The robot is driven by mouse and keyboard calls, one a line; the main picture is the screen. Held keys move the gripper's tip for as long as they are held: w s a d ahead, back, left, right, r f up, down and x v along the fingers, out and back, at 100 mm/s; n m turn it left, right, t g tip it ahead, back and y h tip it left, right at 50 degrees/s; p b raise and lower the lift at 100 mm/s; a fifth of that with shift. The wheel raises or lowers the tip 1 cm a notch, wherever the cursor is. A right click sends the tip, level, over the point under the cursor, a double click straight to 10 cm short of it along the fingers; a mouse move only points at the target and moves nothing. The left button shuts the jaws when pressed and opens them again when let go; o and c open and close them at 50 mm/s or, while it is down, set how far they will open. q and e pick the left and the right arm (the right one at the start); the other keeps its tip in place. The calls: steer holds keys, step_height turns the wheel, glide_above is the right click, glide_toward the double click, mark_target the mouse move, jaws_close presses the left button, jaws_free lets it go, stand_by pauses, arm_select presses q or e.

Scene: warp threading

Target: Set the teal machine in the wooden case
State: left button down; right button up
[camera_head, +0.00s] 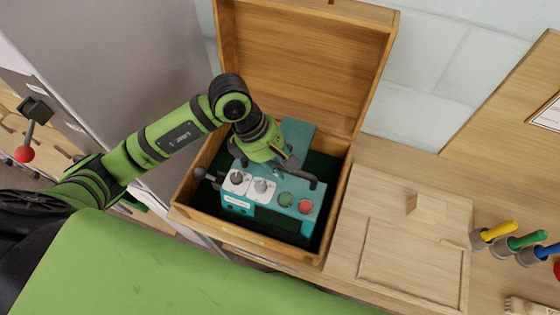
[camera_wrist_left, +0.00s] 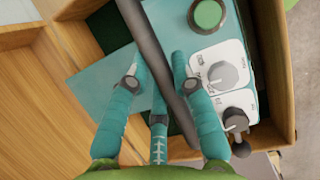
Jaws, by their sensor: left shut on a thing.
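The teal machine (camera_head: 268,210) has white dial plates, grey knobs, a green and a red button, and a dark bar handle. It is within the walls of the open wooden case (camera_head: 245,240), above or on its dark green lining; I cannot tell whether it touches the bottom. My left gripper (camera_head: 286,163) is over the machine, shut on its handle. In the left wrist view my left gripper's fingers (camera_wrist_left: 158,78) are around the grey handle bar (camera_wrist_left: 160,65), with the machine's teal top (camera_wrist_left: 105,85) below. My right gripper is out of view.
The case's lid (camera_head: 305,60) stands open at the back. Right of the case is a wooden board (camera_head: 410,262) with a small block (camera_head: 424,205). Several colored-handled tools (camera_head: 497,230) stand at the far right. A grey cabinet (camera_head: 120,55) stands close on the left.

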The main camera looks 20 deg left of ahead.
arm_select(q)
steer(key=shift+f+b, duration=1.25)
steer(key=shift+b, duration=1.55)
stand_by(3.6)
steer(key=shift+d+g, duration=0.1)
steer(key=shift+g, duration=0.2)
steer(key=c, duration=1)
jaws_free()
steer(key=shift+s+f, duration=0.1)
steer(key=shift+f, duration=0.1)
steer(key=shift+a+r, duration=0.25)
steer(key=shift+r, duration=0.15)
steer(key=v, duration=1.1)
steer(key=shift+r, duration=0.25)
